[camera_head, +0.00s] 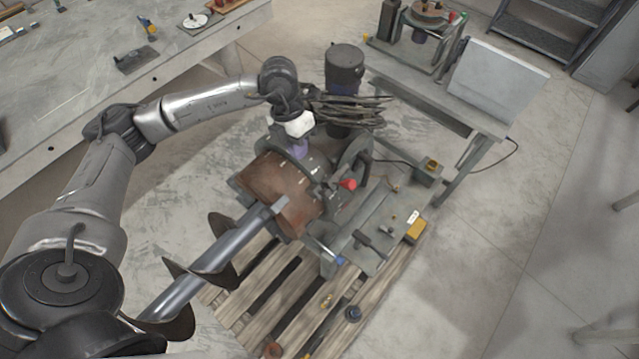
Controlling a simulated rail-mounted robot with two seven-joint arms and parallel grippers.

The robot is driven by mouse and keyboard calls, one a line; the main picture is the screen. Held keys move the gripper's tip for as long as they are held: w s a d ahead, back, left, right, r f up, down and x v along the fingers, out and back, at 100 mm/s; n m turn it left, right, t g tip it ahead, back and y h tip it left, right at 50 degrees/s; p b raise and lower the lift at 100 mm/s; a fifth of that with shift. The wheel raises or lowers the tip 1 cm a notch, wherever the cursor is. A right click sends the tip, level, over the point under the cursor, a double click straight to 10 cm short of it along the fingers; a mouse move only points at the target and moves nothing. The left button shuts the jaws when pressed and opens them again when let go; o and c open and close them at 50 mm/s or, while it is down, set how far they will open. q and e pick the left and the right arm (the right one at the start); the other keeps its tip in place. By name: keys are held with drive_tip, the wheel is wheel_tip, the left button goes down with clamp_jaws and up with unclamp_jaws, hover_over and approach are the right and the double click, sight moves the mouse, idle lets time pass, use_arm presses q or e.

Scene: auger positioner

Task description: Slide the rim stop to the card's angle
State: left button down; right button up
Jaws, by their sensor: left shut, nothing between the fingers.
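A rust-brown drum (280,190) with a long steel auger (215,258) sits on the positioner in the middle of the head view. Dark round plates with pale marks stand at the drum's far end. A red knob (347,184) shows on the dark hardware there; I cannot tell whether it belongs to the rim stop. A small yellow piece with a white label (413,218) lies at the right of the base; its text is too small to read. My left gripper (299,150) points down at the drum's far edge, shut and empty. Contact is unclear.
A wooden pallet (262,320) lies under the positioner. A dark motor (345,68) and cable coils (350,112) stand close behind my left gripper. A grey bench (75,85) is at upper left, and a table with a pale panel (495,82) at upper right.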

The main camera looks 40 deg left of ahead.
use_arm(q)
drive_tip(key=n, duration=0.3)
drive_tip(key=n+p, duration=0.1)
drive_tip(key=p, duration=0.2)
approach(321, 195)
drive_tip(key=s+x, duration=0.1)
drive_tip(key=x, duration=0.4)
drive_tip(key=shift+w+d+f, duration=0.3)
drive_tip(key=shift+w+f, duration=0.15)
drive_tip(key=shift+f, duration=0.15)
